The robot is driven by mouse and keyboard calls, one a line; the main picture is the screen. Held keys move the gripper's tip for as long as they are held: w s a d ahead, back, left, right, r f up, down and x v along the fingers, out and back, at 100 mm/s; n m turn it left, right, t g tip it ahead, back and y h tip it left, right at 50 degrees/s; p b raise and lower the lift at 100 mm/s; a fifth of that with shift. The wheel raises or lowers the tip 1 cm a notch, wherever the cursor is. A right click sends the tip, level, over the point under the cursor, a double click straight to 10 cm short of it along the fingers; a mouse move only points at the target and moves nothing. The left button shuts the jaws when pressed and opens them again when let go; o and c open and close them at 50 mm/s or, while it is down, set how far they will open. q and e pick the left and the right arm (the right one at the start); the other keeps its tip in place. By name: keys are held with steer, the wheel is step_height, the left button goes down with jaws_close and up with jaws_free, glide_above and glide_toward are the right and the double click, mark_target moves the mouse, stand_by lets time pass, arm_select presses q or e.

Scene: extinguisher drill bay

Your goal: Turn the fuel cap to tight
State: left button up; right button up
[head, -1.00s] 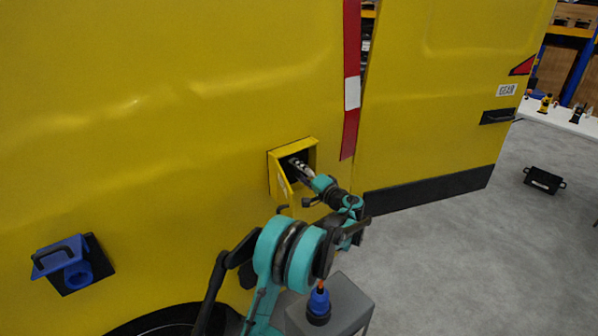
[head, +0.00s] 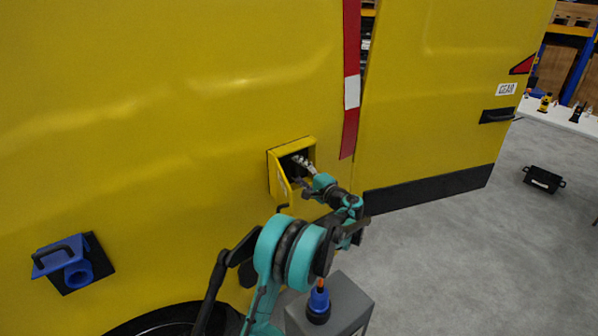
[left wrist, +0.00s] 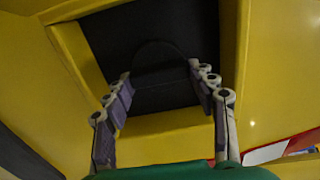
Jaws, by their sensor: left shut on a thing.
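The yellow fuel flap (head: 279,183) stands open on the van's side, and its dark recess shows in the head view. The fuel cap (left wrist: 158,56) looks like a dark rounded shape inside the recess in the left wrist view. It blends into the black behind it, and its turn angle cannot be read. My left gripper (left wrist: 160,76) reaches into the recess with one finger on each side of the cap, shut on it. In the head view my left gripper (head: 301,170) is at the recess opening, and the cap is hard to make out there. My right gripper is out of view.
A blue socket with a lifted cover (head: 70,262) is on the van at left. A grey box (head: 345,303) with a blue connector (head: 318,303) stands at the bottom. A black case (head: 544,180) lies on the open floor at right, near a white table (head: 560,117).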

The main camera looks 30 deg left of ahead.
arm_select(q)
steer(key=o, duration=1.2)
steer(key=shift+c, duration=0.2)
steer(key=shift+d, duration=0.1)
steer(key=v, duration=1.1)
steer(key=shift+s+d, duration=0.2)
steer(key=shift+d, duration=0.15)
steer(key=shift+f, duration=0.1)
